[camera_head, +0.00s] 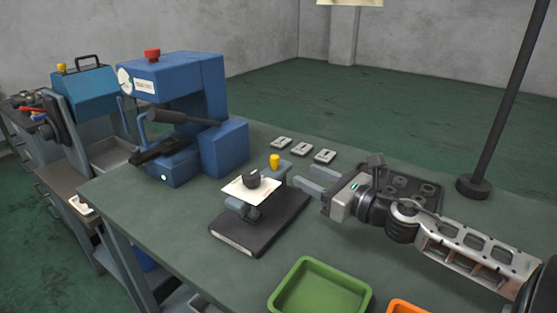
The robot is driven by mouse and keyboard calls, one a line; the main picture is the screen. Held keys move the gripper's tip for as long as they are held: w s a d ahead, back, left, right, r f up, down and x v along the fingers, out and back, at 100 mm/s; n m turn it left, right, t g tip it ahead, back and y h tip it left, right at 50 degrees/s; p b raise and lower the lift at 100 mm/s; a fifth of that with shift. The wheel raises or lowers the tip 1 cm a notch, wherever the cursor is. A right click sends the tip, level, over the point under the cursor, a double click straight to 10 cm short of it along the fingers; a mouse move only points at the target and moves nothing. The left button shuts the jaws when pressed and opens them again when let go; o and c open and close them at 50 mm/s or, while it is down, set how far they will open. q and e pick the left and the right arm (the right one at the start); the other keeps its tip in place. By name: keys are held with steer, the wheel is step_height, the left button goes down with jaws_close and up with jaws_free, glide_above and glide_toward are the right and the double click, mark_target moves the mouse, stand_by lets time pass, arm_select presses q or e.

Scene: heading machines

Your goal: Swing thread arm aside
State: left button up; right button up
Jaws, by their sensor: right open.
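A small fixture stands on a black base (232,238) in the middle of the bench. It carries a pale plate (240,187) with a black knob (252,180) on top, and a yellow knob (274,160) stands behind it. The blue machine (215,85) at the left has a dark bar (185,118) reaching to the right. I cannot tell for sure which part is the thread arm. My right gripper (303,180) comes in from the right. Its two fingers are apart, empty and point left, just right of the fixture. My left gripper is not in view.
Several small pale blocks (303,150) lie behind the fixture. A dark tray (425,192) is behind my right wrist. A green bin (318,290) and an orange bin (405,308) are at the front. A black pole (505,100) rises at the right.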

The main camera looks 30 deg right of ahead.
mark_target(278, 162)
steer(key=p+x, duration=0.2)
steer(key=x, duration=0.6)
steer(key=shift+w+r, duration=0.1)
steer(key=shift+w, duration=0.05)
steer(key=shift+w+a, duration=0.15)
steer(key=shift+w, duration=0.45)
jaws_close()
